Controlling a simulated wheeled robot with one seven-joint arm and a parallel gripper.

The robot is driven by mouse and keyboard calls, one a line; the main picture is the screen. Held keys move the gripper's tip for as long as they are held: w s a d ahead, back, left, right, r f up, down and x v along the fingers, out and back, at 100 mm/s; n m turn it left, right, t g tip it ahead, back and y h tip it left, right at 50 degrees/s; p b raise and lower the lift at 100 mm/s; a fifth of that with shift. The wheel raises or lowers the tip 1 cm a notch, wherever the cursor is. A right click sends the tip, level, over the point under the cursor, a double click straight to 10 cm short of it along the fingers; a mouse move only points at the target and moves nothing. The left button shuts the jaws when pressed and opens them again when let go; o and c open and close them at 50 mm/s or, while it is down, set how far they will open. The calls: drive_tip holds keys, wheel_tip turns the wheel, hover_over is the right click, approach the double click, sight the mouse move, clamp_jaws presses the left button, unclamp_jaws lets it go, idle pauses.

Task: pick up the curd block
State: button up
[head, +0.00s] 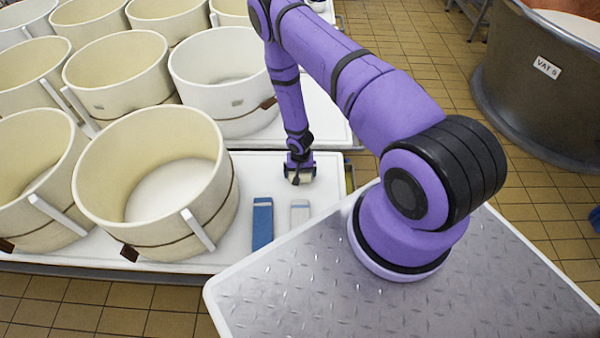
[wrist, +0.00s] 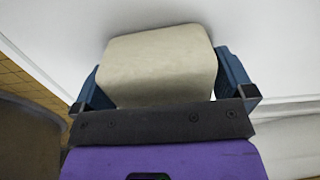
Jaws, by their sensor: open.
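The curd block is a cream, rounded block (wrist: 158,62), large in the wrist view. It lies between the two blue fingers of my gripper (head: 299,179), which stand apart on its left and right sides. Whether either finger touches the block cannot be told. In the head view my gripper points down at the white table, and the block is mostly hidden beneath it.
A blue item (head: 262,224) and a pale item with a blue-grey part (head: 300,212) lie on the white table (head: 332,168) in front of my gripper. A large cream tub (head: 160,225) stands to the left, with several more behind. A copper vat (head: 530,90) stands on the right.

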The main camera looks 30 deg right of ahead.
drive_tip(key=c, duration=0.8)
